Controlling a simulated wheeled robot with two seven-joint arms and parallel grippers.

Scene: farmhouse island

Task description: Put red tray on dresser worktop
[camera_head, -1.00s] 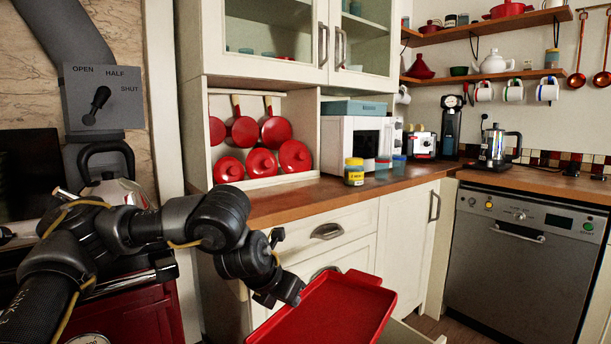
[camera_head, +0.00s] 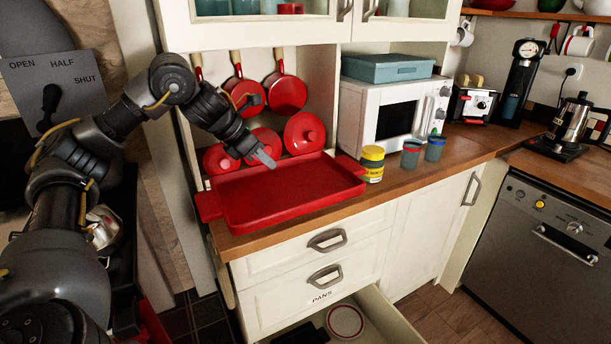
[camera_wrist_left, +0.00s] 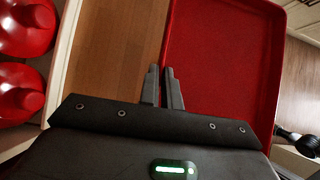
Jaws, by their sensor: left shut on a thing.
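The red tray (camera_head: 290,190) is level over the left part of the wooden dresser worktop (camera_head: 415,182). Its left handle reaches past the worktop's left end, and its front edge is close to the worktop's front edge. I cannot tell whether it rests on the wood or hangs slightly above it. My left gripper (camera_head: 265,158) is shut on the tray's back rim. In the left wrist view, the fingers (camera_wrist_left: 162,86) pinch the edge of the tray (camera_wrist_left: 225,60), with bare wood beside it. My right gripper is not in view.
Red pans and lids (camera_head: 303,132) stand behind the tray. Below, a pans drawer (camera_head: 385,312) is open. The worktop's front right is clear.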

